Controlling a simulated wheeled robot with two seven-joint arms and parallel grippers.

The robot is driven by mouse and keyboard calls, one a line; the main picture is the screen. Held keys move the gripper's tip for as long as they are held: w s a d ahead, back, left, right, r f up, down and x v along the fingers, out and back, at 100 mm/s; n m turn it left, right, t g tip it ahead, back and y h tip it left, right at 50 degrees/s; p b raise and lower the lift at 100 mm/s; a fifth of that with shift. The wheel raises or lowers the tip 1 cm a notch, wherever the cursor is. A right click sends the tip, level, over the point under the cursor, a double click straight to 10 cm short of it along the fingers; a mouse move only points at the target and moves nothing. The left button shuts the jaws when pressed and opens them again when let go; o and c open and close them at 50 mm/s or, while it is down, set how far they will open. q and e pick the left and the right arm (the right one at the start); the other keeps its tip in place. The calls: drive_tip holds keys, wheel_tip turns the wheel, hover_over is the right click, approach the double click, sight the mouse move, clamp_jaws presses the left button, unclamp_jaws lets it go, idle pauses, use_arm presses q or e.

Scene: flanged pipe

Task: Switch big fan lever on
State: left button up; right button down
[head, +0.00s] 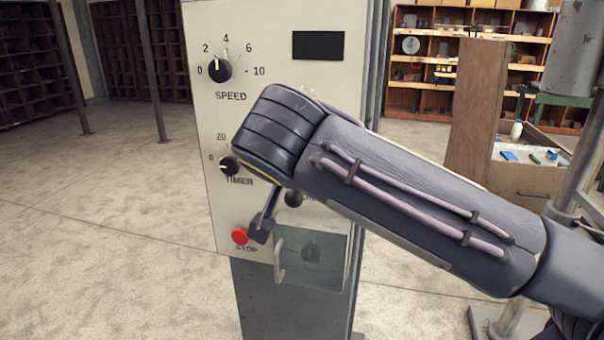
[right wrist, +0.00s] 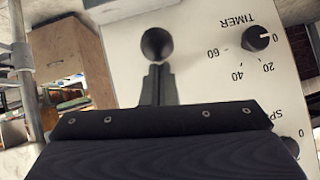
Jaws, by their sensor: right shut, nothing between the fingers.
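A pale control panel (head: 270,110) stands upright in the middle of the head view. A dark round knob (head: 293,198) shows beside the wrist of my right arm, next to partly hidden lettering. In the right wrist view a dark ball-shaped knob (right wrist: 156,44) stands just beyond the fingertips. Contact cannot be told. My right gripper (head: 259,231) is shut and empty in front of the panel, overlapping the area by the red STOP button (head: 240,236). Its closed fingers (right wrist: 158,72) show in the wrist view. My forearm hides the panel's right middle. My left gripper is not in view.
The SPEED dial (head: 219,70) and TIMER dial (head: 229,166) sit on the panel's left side. A clear-fronted box with a handle (head: 279,262) is at the panel's lower right. Wooden shelves (head: 470,60) stand behind. Open floor lies left.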

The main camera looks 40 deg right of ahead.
sight(298, 206)
wheel_tip(298, 206, down, 4)
drive_tip(key=t+h+b, duration=0.1)
drive_tip(key=b, duration=0.2)
drive_tip(key=t+h+b, duration=0.1)
drive_tip(key=b, duration=0.2)
drive_tip(key=shift+s+a+r+t+h+b, duration=0.1)
drive_tip(key=shift+s+a+t+h+b, duration=0.05)
drive_tip(key=shift+t+h+b, duration=0.15)
drive_tip(key=shift+f+b, duration=0.3)
drive_tip(key=shift+b, duration=0.55)
drive_tip(key=shift+f, duration=0.1)
